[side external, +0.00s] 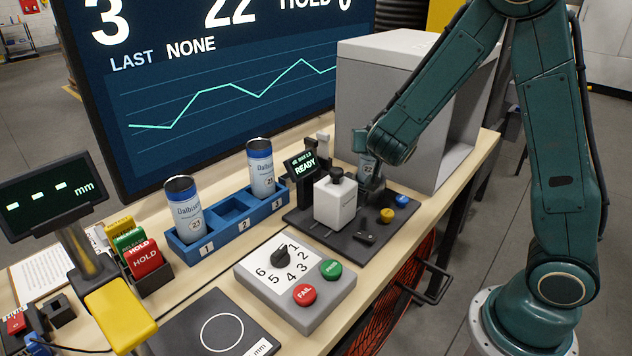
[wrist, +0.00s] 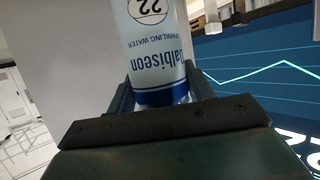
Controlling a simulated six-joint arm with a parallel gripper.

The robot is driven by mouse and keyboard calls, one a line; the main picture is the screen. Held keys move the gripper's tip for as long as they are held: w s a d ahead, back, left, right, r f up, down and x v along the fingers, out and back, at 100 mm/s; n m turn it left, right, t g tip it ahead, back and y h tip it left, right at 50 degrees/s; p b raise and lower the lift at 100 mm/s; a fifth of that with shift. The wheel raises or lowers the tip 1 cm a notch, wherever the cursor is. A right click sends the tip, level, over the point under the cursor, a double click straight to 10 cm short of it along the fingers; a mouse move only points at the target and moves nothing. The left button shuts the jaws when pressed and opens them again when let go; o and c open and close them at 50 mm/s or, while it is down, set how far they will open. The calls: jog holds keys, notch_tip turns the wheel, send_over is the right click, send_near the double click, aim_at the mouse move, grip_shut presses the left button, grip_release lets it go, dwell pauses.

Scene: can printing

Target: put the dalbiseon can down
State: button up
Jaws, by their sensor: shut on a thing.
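The dalbiseon can numbered 22 (wrist: 155,45) fills the upper middle of the wrist view, its blue end between my fingers. In the side view this can (side external: 368,169) is a small, mostly hidden patch behind the white printer block. My gripper (wrist: 160,95) is shut on it; in the side view the gripper (side external: 372,150) is at the far side of the dark printer base (side external: 345,240). I cannot tell whether the can touches the base. A blue rack (side external: 222,238) holds can 23 (side external: 185,212) in slot 1 and can 21 (side external: 262,170) in slot 3; slot 2 is empty.
The white printer block (side external: 335,203) and a small READY display (side external: 301,167) stand close to my gripper. A large grey box (side external: 385,60) is behind it. A dial panel (side external: 295,280) and a measuring pad (side external: 215,330) lie in front.

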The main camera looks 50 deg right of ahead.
jog(key=shift+f, duration=0.4)
jog(key=o, duration=1.2)
jog(key=shift+o, duration=0.2)
jog(key=shift+a+r, duration=0.1)
jog(key=shift+r, duration=0.1)
jog(key=v, duration=0.7)
jog(key=shift+s, duration=0.15)
jog(key=shift+s+r, duration=0.1)
